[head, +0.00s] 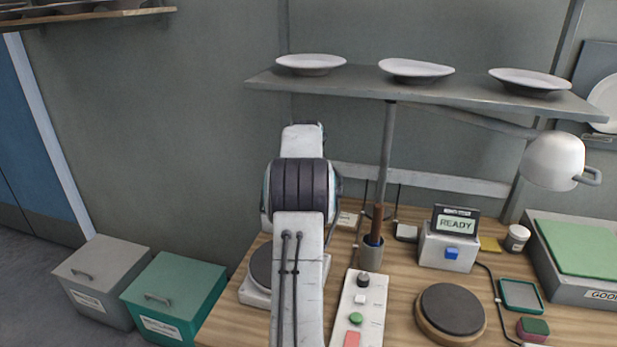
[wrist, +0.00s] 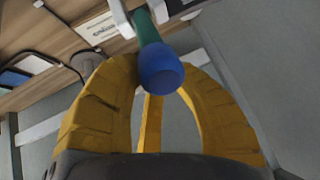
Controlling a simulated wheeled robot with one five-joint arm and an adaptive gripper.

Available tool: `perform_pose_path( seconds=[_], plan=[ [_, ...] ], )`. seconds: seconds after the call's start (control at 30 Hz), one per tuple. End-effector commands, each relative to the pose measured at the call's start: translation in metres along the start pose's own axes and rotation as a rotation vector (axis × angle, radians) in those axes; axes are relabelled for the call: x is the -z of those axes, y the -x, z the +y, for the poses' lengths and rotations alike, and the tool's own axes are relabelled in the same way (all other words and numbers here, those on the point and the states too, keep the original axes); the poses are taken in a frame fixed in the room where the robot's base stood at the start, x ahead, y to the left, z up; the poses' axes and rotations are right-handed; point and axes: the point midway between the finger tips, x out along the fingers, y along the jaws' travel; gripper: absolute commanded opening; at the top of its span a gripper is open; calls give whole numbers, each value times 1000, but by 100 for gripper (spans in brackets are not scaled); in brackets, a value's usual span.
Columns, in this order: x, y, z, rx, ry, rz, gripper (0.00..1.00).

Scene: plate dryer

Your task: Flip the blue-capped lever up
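The lever's round blue cap (wrist: 161,69) shows in the wrist view, on a green shaft (wrist: 145,25) that runs to a pale housing at the top edge. Grey background shows between the fingers below the cap. In the head view my own arm covers the gripper and the lever, so neither can be seen there.
In the head view a wooden bench (head: 394,287) carries a button panel (head: 366,308), a pen cup (head: 371,258), a READY display box (head: 447,247) and a dark round pad (head: 451,309). A grey shelf (head: 430,94) with three plates hangs above. Two bins (head: 102,270) (head: 178,287) stand left.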

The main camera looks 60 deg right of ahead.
Motion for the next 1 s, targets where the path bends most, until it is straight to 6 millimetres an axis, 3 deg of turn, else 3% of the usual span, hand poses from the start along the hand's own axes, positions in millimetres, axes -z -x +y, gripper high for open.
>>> perform_pose_path(
  seconds=[0.47,0.77,1.0],
  plan=[
    [-1,-1,0,-1,0,-3,55],
    [-1,1,1,-2,-1,-3,55],
    [0,26,1,-1,-1,0,55]
  ],
)
